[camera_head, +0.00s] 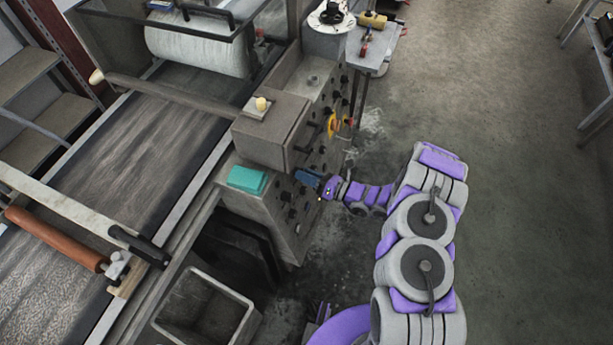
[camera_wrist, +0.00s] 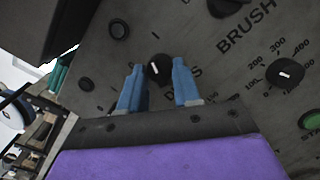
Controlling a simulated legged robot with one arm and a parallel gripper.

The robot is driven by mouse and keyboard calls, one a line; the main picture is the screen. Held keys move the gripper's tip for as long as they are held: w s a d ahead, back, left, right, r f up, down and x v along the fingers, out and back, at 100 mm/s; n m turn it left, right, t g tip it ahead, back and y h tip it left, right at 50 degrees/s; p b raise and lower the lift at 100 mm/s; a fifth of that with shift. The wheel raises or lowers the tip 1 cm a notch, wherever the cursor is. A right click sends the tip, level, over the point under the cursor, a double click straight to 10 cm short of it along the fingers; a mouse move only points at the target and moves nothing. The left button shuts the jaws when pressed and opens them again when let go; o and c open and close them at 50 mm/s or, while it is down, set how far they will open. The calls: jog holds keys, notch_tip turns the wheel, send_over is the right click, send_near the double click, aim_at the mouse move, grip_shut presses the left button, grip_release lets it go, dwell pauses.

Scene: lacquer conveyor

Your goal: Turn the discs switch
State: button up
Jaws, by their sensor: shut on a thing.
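The discs switch (camera_wrist: 159,67) is a small round black knob with a pale pointer mark, on the grey control panel (camera_wrist: 190,30). The lettering below it is partly covered by my fingers, with a "D" and an "S" showing. My gripper (camera_wrist: 160,82) has its two blue fingers on either side of the knob, shut on it. In the head view my gripper (camera_head: 308,178) reaches the panel's front face from the right, and the switch is hidden there.
Other controls lie close by: a numbered dial (camera_wrist: 286,73), a green button (camera_wrist: 310,119) and black knobs near the BRUSH label. A teal box (camera_head: 247,180) sits on the machine's ledge. The conveyor (camera_head: 120,140) is at left; open floor (camera_head: 480,110) is at right.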

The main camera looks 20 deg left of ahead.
jog(key=shift+w+r+m+t, duration=0.15)
jog(key=shift+m+t, duration=0.15)
jog(key=shift+m, duration=0.2)
jog(key=shift+d, duration=0.1)
jog(key=o, duration=1)
jog(key=shift+o, duration=0.2)
jog(key=s+d+p, duration=0.3)
jog(key=d, duration=1.4)
jog(key=shift+f+p, duration=0.3)
jog(key=shift+p, duration=0.05)
